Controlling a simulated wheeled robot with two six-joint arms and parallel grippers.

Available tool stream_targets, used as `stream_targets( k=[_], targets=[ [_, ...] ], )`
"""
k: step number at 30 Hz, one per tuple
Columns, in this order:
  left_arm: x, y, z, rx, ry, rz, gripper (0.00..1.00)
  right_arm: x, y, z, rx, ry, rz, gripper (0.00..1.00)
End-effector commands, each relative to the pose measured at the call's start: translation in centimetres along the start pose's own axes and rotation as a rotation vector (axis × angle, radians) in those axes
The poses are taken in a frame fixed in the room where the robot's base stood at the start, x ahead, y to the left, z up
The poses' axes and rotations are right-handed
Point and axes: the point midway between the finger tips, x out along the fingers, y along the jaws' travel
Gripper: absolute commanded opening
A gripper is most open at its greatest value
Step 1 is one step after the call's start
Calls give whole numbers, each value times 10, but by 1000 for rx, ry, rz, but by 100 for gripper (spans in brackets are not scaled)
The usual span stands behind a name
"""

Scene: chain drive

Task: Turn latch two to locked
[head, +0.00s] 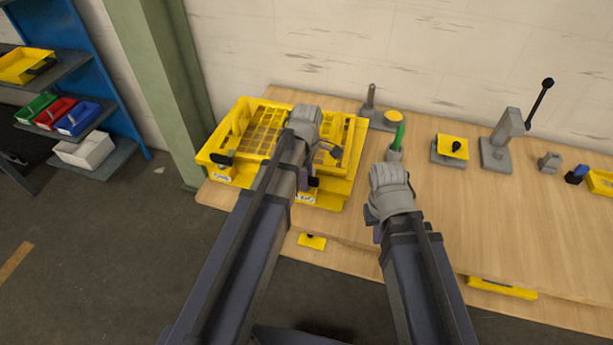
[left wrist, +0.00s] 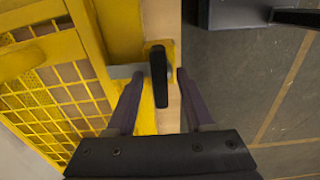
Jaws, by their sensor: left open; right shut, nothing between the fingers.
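A yellow mesh guard (head: 245,120) stands at the left end of the bench. One black latch handle (head: 222,158) shows at its left front corner. Another black latch handle (left wrist: 158,77) shows in the left wrist view on a yellow mount beside the mesh. My left gripper (head: 313,182) is at the guard's right front; in the left wrist view its open fingers stand either side of this handle, with visible gaps. The small labels are unreadable, so I cannot tell the latch numbers. My right gripper (head: 376,232) is shut and empty by the bench's front edge, mostly hidden by its arm.
A green-handled tool (head: 398,138) stands in a holder right of the guard. A yellow-topped block (head: 452,147) and a lever stand (head: 497,150) are further right. A shelf with bins (head: 75,118) stands far left.

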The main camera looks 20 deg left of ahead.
Motion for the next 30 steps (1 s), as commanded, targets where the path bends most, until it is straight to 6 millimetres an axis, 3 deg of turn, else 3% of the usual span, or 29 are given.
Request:
stream_targets(
  k=[8,22,30],
  targets=[
    [-12,0,0,0,0,0,52,-12,1,1,0,0,0,0],
    [-71,0,0,0,0,0,52,-71,7,4,0,0,0,0],
    [-78,0,0,0,0,0,52,-78,7,5,3,0,-1,0]
  ],
)
